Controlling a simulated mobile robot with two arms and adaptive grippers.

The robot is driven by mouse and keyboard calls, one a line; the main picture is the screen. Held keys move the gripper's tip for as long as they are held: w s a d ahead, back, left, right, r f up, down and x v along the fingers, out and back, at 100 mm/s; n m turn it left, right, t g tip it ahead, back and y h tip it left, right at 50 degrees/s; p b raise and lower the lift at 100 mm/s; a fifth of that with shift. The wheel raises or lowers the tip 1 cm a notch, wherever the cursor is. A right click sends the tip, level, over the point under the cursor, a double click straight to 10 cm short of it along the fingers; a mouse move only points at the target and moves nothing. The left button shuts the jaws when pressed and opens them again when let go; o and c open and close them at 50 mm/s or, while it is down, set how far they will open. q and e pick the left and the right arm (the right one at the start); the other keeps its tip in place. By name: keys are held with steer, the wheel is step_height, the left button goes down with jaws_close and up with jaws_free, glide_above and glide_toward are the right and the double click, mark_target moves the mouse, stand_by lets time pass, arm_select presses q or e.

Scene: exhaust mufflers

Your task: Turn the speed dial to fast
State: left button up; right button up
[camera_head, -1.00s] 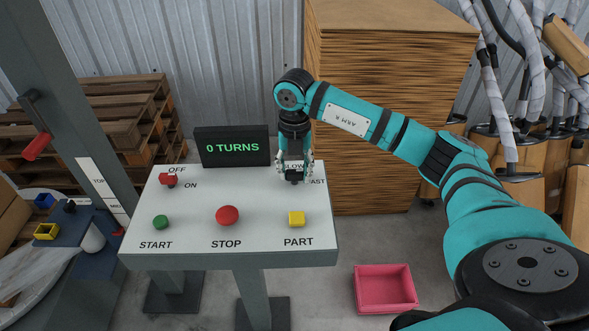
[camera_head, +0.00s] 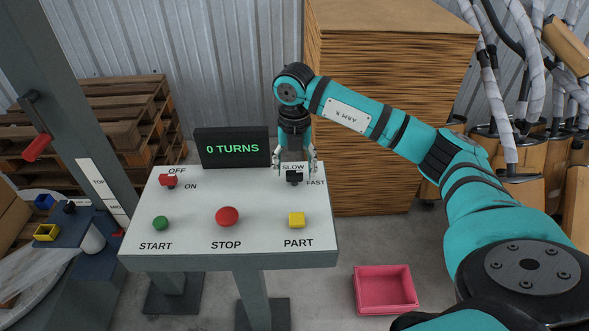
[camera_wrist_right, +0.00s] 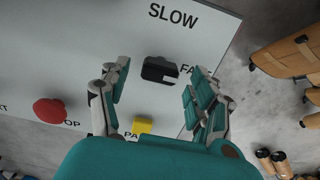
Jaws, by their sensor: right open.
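The speed dial (camera_head: 294,178) is a black knob on the panel's right half, between the SLOW label (camera_head: 293,167) and the FAST label (camera_head: 316,183). In the right wrist view the dial (camera_wrist_right: 158,70) shows a small white mark at its lower right; which setting it points to I cannot tell. My right gripper (camera_head: 295,168) is open over the dial, pointing down. In the wrist view its fingers (camera_wrist_right: 161,75) stand on either side of the dial, with gaps and nothing held. My left gripper is out of view.
The white panel (camera_head: 190,205) also carries a red OFF/ON switch (camera_head: 168,181), green START button (camera_head: 160,222), red STOP button (camera_head: 227,215) and yellow PART button (camera_head: 297,219). A display (camera_head: 232,147) reads "0 TURNS". A stack of boards (camera_head: 390,120) stands behind right.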

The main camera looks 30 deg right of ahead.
mark_target(295, 172)
step_height(295, 172, up, 11)
steer(key=shift+f, duration=0.15)
stand_by(0.6)
